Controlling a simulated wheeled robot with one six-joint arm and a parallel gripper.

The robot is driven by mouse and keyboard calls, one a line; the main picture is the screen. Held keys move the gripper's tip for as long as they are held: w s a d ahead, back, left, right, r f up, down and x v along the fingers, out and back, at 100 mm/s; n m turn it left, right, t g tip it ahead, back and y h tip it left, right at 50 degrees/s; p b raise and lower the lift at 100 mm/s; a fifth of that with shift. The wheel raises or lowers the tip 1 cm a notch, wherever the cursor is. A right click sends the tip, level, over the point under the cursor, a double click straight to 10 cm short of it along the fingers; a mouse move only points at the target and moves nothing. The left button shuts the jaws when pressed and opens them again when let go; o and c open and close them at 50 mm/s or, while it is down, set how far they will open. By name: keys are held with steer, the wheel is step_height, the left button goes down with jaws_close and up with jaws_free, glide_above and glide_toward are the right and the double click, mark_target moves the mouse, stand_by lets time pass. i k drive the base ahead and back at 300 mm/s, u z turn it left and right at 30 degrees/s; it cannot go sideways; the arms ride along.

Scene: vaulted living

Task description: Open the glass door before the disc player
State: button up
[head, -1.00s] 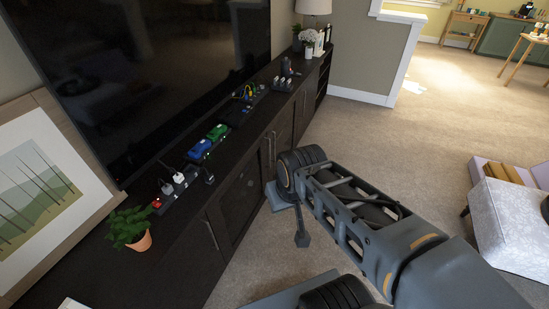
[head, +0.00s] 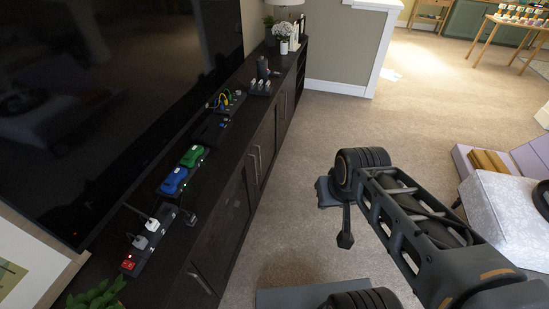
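The low dark wood media cabinet (head: 265,125) runs along the left under the television. The dark glass door (head: 229,217) is in its front, seen at a steep angle, and looks shut. A metal bar handle (head: 257,164) stands near the far edge of this door. I cannot make out the disc player behind the dark pane. My gripper (head: 343,238) hangs over the carpet to the right of the cabinet, clear of the door and handle. Its fingers are dark and partly hidden by the wrist, so its opening is unclear. I see nothing held.
Power strips (head: 152,241) with blue and green plugs lie along the cabinet top. A green plant (head: 97,297) is at the bottom left. A patterned ottoman (head: 505,215) stands at the right. The carpet (head: 320,130) between is clear.

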mark_target(238, 215)
steer(key=u, duration=0.25)
steer(key=i, duration=0.85)
steer(key=u, duration=0.65)
